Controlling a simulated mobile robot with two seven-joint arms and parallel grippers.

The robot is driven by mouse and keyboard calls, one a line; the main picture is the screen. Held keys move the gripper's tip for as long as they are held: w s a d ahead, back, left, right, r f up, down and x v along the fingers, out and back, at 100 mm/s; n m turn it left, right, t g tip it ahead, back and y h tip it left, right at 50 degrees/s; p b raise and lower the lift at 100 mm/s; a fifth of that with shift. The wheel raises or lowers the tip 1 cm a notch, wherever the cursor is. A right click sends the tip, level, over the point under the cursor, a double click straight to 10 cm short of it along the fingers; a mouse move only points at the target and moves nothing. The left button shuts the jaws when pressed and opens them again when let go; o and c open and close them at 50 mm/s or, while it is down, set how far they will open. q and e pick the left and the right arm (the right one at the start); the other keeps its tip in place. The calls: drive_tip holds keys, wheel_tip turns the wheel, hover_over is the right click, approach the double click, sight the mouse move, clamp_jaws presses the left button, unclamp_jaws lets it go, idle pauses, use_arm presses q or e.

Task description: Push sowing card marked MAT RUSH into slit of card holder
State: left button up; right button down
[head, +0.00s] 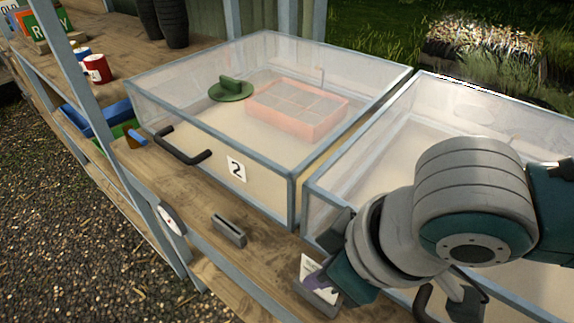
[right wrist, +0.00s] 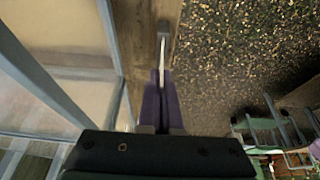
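My right gripper (head: 318,281) is low at the bottom right of the head view, by the front ledge. In the right wrist view its two purple fingers (right wrist: 162,88) are close together on a thin white card (right wrist: 163,55), seen edge-on. In the head view the card (head: 306,264) shows a pale face partly behind the gripper; I cannot read its marking. The small grey card holder (head: 229,231) with a dark slit on top stands on the wooden ledge, left of the gripper and apart from it. It also shows past the card in the right wrist view (right wrist: 163,26). My left gripper is out of view.
A clear-sided cold frame marked 2 (head: 290,178) stands behind the holder, with a black handle (head: 183,150) jutting forward. Inside are a pink tray (head: 296,122) and a green float (head: 231,90). A round dial (head: 172,220) is on the ledge's front. Gravel lies below.

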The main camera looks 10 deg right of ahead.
drive_tip(key=c, duration=1.6)
unclamp_jaws()
drive_tip(key=shift+f+b, duration=0.3)
drive_tip(key=shift+f, duration=0.35)
drive_tip(key=c, duration=1)
unclamp_jaws()
drive_tip(key=shift+o, duration=0.2)
drive_tip(key=o, duration=1)
drive_tip(key=shift+c, duration=0.2)
drive_tip(key=shift+r, duration=0.15)
drive_tip(key=shift+r+p, duration=0.8)
drive_tip(key=shift+p, duration=0.25)
drive_tip(key=shift+r+p, duration=0.3)
drive_tip(key=shift+p, duration=0.1)
